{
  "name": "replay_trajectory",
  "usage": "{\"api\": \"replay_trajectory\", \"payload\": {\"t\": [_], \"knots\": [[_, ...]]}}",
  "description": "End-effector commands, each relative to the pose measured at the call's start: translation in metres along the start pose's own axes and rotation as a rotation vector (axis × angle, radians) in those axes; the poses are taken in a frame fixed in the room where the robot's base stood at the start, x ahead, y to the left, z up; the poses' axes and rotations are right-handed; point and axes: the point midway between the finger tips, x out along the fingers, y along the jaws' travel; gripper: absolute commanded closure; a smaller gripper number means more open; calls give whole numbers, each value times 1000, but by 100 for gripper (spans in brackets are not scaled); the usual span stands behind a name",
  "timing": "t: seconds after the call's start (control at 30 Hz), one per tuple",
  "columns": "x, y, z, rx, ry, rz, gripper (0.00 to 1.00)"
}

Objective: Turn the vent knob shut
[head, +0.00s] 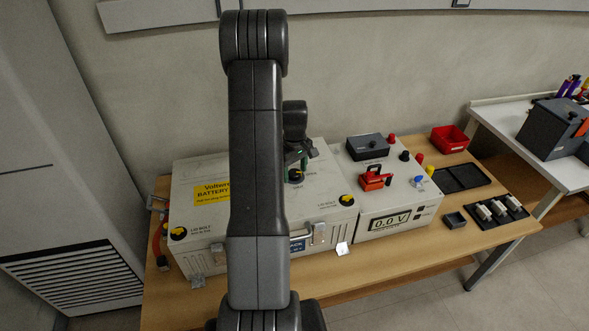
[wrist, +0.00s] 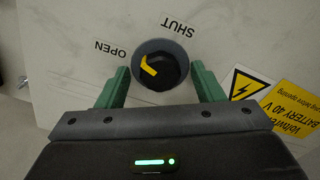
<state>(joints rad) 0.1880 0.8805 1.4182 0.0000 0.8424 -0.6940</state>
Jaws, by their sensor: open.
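The vent knob (wrist: 163,68) is black with a yellow mark, on a round grey base on the white battery box (head: 200,224). In the wrist view the yellow mark is on the knob's left side, facing the OPEN label (wrist: 109,49). The SHUT label (wrist: 178,29) is above the knob. Both labels read upside down. My gripper (wrist: 161,80) is open, with one green finger at the lower left and one at the lower right of the knob, a gap showing on each side. In the head view the knob (head: 296,176) is just below my gripper, partly hidden.
Yellow-marked bolt caps (head: 179,233) sit at the box corners. To the right is a meter box (head: 390,219) reading 0.0 V, with a red-handled part (head: 375,180) on top. A red bin (head: 449,139) and a dark tray (head: 462,178) stand farther right.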

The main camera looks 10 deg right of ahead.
Motion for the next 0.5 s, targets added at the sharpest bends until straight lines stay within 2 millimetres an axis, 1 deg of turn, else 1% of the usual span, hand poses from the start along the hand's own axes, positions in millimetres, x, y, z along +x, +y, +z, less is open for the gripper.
{"api": "replay_trajectory", "payload": {"t": [0.17,0.2,0.27,0.3,0.37,0.4,0.5], "knots": [[0,0,0,0,0,0,39],[0,0,0,0,0,0,43],[0,0,0,0,0,0,54],[0,0,0,0,0,0,62],[0,0,0,0,0,0,74],[0,0,0,0,0,0,82],[0,0,0,0,0,0,83]]}}
